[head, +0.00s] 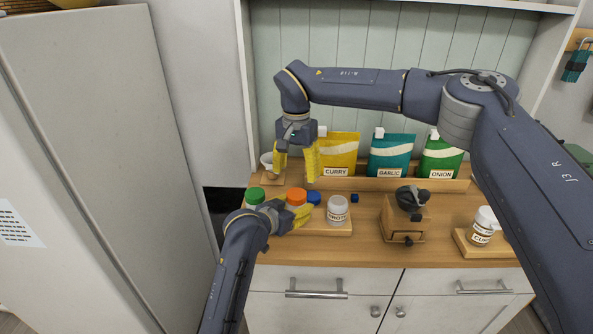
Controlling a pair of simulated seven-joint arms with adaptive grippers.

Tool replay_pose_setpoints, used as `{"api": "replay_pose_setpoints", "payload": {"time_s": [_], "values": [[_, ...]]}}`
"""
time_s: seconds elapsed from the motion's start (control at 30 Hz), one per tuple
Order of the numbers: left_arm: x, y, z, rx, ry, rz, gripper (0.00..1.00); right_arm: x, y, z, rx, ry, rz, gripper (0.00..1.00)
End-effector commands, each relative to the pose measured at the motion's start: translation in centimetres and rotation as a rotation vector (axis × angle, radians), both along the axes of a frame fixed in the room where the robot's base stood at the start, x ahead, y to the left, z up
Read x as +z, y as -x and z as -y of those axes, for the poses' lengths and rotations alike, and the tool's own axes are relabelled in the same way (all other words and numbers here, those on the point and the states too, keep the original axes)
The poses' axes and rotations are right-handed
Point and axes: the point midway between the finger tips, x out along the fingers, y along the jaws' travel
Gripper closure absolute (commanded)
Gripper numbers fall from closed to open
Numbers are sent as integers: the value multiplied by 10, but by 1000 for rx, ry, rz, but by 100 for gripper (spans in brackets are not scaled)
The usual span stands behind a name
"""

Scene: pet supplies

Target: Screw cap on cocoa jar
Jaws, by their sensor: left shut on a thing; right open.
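My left gripper (300,214) is low on the counter, with its yellow fingers shut around a jar. An orange cap (296,196) shows just above these fingers. The jar's body and label are mostly hidden, so I cannot read whether it is the cocoa jar or tell how tightly the cap sits. My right gripper (297,165) is open and empty, pointing down above and slightly behind the orange cap, with its yellow fingers spread apart.
A green-capped jar (255,195) stands left, a blue cap (314,198) and white-capped jar (338,211) right. Further right are a wooden grinder (403,220) and a jar on a wooden tray (482,232). Curry (338,152), garlic (391,154) and onion (441,157) pouches stand behind.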

Motion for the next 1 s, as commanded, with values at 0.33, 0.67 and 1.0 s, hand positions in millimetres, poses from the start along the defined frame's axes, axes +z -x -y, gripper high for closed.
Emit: {"api": "replay_pose_setpoints", "payload": {"time_s": [0.33, 0.67, 1.0], "values": [[0, 0, 0, 0, -1, -1, 100, -7, 0, 0, -2, 0, -1, 31], [0, 0, 0, 0, -1, -1, 100, -47, 0, 0, -3, 0, -2, 31], [0, 0, 0, 0, -1, -1, 100, -76, 0, 0, -2, 0, -1, 31]]}}
